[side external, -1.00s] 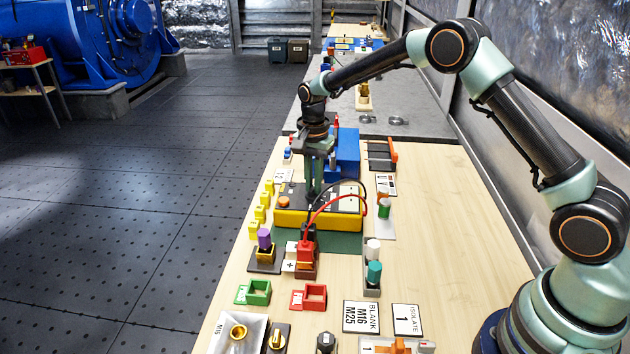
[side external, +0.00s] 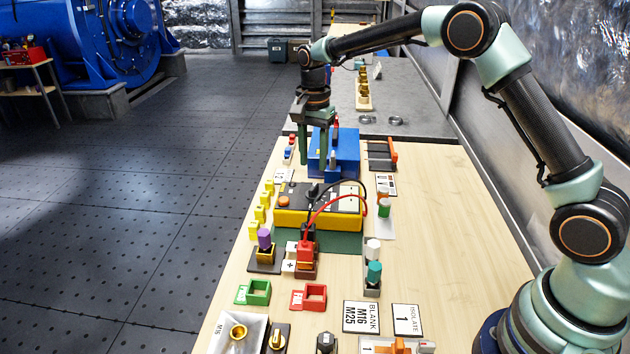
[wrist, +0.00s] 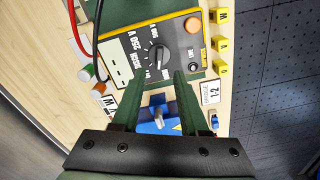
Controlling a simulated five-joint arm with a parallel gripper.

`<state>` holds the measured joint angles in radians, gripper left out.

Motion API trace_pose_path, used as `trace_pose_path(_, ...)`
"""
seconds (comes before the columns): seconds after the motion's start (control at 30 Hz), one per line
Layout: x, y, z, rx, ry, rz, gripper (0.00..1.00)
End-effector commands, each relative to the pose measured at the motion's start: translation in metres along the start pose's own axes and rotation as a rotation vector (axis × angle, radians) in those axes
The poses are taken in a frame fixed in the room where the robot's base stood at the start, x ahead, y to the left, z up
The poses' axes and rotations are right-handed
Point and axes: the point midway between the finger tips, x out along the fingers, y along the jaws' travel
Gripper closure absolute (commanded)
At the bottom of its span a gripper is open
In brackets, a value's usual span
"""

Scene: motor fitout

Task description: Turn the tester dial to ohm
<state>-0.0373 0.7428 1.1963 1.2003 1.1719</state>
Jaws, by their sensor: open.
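The yellow-edged tester (side external: 318,218) lies on the table with a dark grey face. Its black dial (wrist: 154,57) shows near the middle of that face in the wrist view, with white lettering around it. The lettering is too small and turned for me to tell which mark the dial points at. My gripper (side external: 315,158) is open and empty, pointing down. It is raised clear of the tester, beyond its far edge and over the blue box. In the wrist view my gripper (wrist: 159,76) has its two green fingers spread apart, with nothing between them.
The blue box (side external: 342,152) stands behind the tester. Red and black leads (side external: 335,200) arch over the tester's right part. Yellow tags (side external: 260,213) line its left side. Green and red holders (side external: 258,292) stand nearer the front. The table's right front has bare wood.

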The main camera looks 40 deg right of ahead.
Motion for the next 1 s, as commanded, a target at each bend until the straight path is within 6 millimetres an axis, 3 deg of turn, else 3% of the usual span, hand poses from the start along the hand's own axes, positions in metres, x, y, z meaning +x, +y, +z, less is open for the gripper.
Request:
trace_pose_path(0.1, -0.024, -0.001, 0.0, 0.0, 0.002, -0.004, 0.56)
trace_pose_path(0.23, -0.041, -0.001, 0.0, 0.0, 0.001, -0.002, 0.56)
trace_pose_path(0.4, -0.052, 0.0, 0.0, 0.0, 0.0, -0.001, 0.56)
trace_pose_path(0.77, -0.054, 0.001, 0.0, -0.003, 0.001, -0.002, 0.56)
trace_pose_path(0.87, -0.062, 0.005, 0.001, -0.03, 0.006, -0.013, 0.56)
trace_pose_path(1.0, -0.086, 0.021, 0.006, -0.128, 0.027, -0.054, 0.56)
